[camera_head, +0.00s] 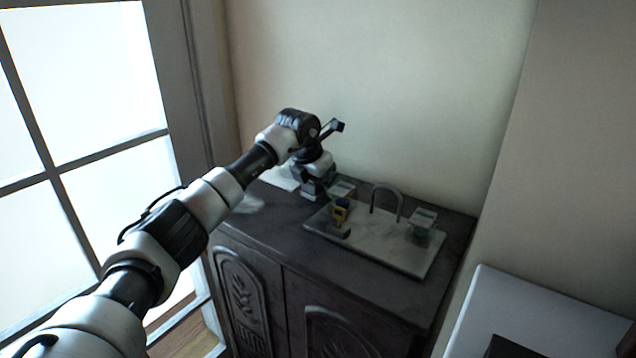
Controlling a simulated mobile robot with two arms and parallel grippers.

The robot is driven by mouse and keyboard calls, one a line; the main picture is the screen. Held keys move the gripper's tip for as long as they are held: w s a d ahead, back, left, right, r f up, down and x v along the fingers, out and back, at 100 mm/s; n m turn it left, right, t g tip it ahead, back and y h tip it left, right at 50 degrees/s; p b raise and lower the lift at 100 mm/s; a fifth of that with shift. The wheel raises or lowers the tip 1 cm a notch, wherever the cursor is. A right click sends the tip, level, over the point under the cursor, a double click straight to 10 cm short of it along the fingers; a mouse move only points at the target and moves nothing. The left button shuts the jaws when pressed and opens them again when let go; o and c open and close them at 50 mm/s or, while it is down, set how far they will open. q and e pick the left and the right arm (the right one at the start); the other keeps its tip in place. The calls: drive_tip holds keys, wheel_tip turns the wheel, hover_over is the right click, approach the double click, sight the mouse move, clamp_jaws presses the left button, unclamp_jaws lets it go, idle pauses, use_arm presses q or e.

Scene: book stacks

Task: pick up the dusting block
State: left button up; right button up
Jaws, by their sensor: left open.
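A pale board (385,243) lies on the dark cabinet and bears several small items. A small yellow and dark block-like item (341,209) stands near its left end; I cannot tell surely whether it is the dusting block. My left gripper (313,192) points down over the cabinet top, just left of that item and apart from it. It is open, and nothing shows between its fingers, though they are small and dark here. My right gripper is not in view.
The board also bears a grey arch (387,198), a teal item with a pale top (422,226) and a dark curved piece (341,232). The dark cabinet (380,294) stands against the wall. A window (75,90) is at left, a white surface (540,312) at lower right.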

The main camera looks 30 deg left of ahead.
use_arm(q)
drive_tip(key=shift+s+a, duration=0.1)
drive_tip(key=shift+c, duration=1.4)
drive_tip(key=c, duration=0.8)
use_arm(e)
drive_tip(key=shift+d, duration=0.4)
use_arm(q)
drive_tip(key=shift+o, duration=0.2)
drive_tip(key=shift+r, duration=0.2)
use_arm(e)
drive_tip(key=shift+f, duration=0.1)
use_arm(q)
drive_tip(key=shift+r+b, duration=0.55)
drive_tip(key=shift+r, duration=0.05)
wheel_tip(320, 180, up, 3)
drive_tip(key=shift+f+b, duration=0.15)
drive_tip(key=shift+b, duration=0.65)
drive_tip(key=d+r+b, duration=0.3)
drive_tip(key=d+r, duration=0.4)
drive_tip(key=d, duration=0.4)
drive_tip(key=shift+d, duration=0.35)
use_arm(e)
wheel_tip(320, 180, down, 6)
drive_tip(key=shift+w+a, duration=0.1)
